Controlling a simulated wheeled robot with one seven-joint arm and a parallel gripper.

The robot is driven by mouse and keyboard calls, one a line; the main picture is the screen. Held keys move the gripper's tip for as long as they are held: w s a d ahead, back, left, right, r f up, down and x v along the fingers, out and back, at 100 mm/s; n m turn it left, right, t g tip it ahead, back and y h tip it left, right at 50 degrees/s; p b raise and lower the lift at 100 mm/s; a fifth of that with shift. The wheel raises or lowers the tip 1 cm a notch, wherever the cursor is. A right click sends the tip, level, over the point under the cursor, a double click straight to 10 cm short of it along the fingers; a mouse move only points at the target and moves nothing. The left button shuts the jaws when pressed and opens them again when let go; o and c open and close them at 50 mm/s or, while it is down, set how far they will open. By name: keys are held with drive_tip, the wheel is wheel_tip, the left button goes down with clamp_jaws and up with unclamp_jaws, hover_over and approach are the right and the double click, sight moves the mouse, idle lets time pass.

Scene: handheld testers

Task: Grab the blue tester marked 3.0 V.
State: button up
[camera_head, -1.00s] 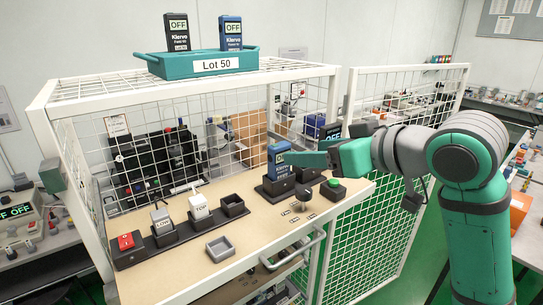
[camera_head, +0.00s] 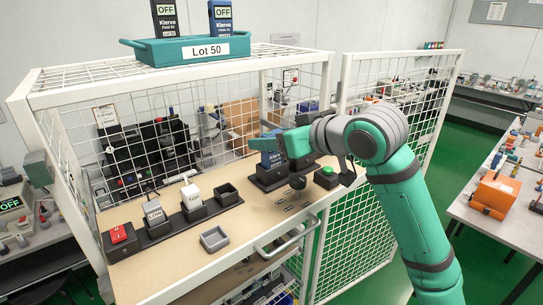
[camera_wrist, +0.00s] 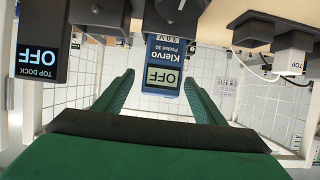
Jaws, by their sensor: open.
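The blue tester (camera_head: 271,160) stands upright in a dark dock on the bench in the head view. My gripper (camera_wrist: 158,80) is open, with one green finger on each side of the tester's screen end; a gap shows on both sides. In the head view my gripper (camera_head: 245,143) is at the tester's top and hides part of it.
A teal Lot 50 tray (camera_head: 185,52) on the cage holds a dark tester (camera_head: 166,20) and a blue tester (camera_head: 221,18). White LOW (camera_head: 154,212) and TOP (camera_head: 191,195) blocks, a red button (camera_head: 119,234) and a green button (camera_head: 327,171) are on the bench.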

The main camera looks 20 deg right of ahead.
drive_tip(key=shift+w+a+f, duration=0.1)
drive_tip(key=shift+w, duration=0.05)
drive_tip(key=shift+w+a, duration=0.1)
drive_tip(key=c, duration=1.2)
